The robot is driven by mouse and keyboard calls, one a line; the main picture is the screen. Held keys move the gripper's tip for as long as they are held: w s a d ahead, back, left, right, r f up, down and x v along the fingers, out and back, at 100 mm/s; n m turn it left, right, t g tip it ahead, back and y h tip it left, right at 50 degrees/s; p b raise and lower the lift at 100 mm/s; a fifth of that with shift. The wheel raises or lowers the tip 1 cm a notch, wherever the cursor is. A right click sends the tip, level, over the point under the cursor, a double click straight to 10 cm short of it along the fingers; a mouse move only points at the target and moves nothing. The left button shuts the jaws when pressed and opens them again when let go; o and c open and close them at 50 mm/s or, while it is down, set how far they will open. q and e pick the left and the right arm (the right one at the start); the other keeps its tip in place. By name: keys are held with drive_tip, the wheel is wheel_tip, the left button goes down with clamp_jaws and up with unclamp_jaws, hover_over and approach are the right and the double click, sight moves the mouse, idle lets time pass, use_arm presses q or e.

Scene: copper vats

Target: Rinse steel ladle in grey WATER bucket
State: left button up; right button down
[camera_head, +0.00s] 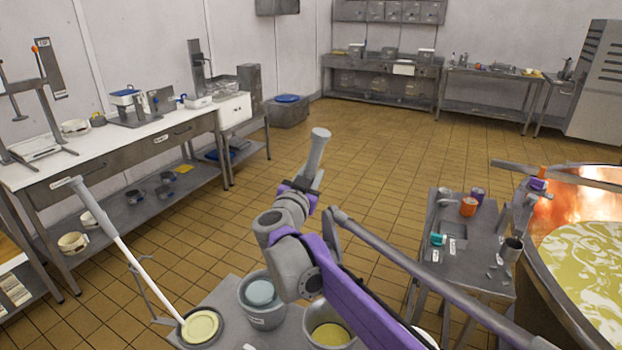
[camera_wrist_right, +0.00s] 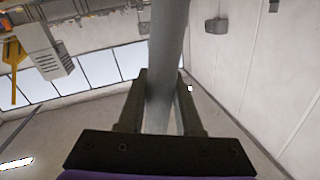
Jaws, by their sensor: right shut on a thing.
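My right gripper (camera_head: 304,186) is shut on a thick grey metal handle, which I take to be the steel ladle (camera_head: 318,148). The handle's upper end sticks up above the fingers; its lower part and any bowl are hidden behind my purple arm. In the right wrist view the ladle's handle (camera_wrist_right: 168,50) stands between the two fingers (camera_wrist_right: 160,98). The grey bucket (camera_head: 248,310), with blue-grey water and a small label, stands at the bottom centre, below and left of my right gripper. My left gripper is not in view.
Beside the bucket are a second pail (camera_head: 313,318) with yellow contents and a dark round dish (camera_head: 188,338) holding a long white-handled tool. A small steel table (camera_head: 476,245) and a copper vat (camera_head: 552,290) stand right. A bench (camera_head: 50,172) lines the left wall.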

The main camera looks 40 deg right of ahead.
use_arm(q)
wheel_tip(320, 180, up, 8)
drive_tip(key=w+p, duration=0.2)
drive_tip(key=p, duration=0.3)
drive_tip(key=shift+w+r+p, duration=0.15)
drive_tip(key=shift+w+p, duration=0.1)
drive_tip(key=shift+p, duration=0.15)
use_arm(e)
wheel_tip(320, 180, up, 12)
